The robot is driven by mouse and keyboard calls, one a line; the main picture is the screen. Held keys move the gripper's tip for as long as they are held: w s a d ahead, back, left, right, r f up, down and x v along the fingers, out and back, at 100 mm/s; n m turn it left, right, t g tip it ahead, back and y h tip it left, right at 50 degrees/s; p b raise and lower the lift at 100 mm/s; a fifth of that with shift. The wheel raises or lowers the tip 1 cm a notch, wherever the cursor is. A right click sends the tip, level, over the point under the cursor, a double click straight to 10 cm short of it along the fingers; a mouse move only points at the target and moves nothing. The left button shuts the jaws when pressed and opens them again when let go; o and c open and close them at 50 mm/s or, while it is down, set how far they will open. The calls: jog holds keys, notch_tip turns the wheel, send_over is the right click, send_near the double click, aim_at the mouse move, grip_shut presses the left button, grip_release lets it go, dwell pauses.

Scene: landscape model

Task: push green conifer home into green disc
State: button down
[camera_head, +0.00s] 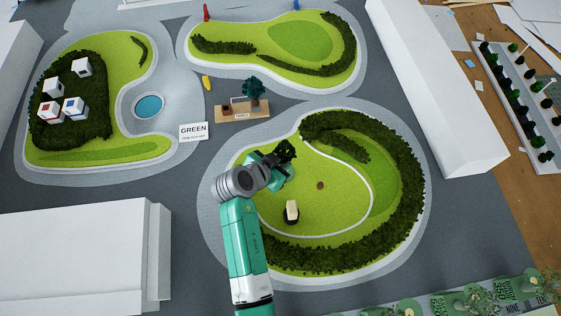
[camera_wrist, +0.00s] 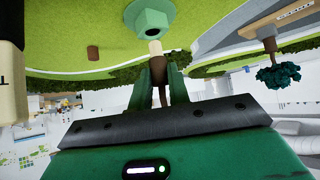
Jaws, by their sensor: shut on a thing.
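My gripper (camera_wrist: 159,68) is shut on the brown trunk (camera_wrist: 161,94) of the green conifer. In the head view its dark foliage (camera_head: 286,149) shows just beyond my wrist. The foliage is hidden in the wrist view. In the head view the disc is mostly covered by my gripper.
A brown stub (camera_head: 320,185) and a beige block on a dark base (camera_head: 292,211) stand on the same lawn. Dark hedge (camera_head: 405,200) curves around its right side. A wooden holder (camera_head: 236,114) with a teal tree (camera_head: 253,88) stands behind, near a GREEN sign (camera_head: 194,131).

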jog(key=shift+f+b, duration=0.95)
jog(key=shift+f, duration=0.2)
jog(key=shift+f+b, duration=0.5)
jog(key=shift+f, duration=0.1)
jog(key=c, duration=1.3)
grip_release()
jog(key=shift+r, duration=0.15)
jog(key=shift+o, duration=0.2)
jog(key=shift+r, duration=0.1)
jog(key=p+v, duration=0.2)
jog(key=v, duration=0.5)
jog(key=shift+s+a+r, duration=0.2)
jog(key=shift+s+r, duration=0.05)
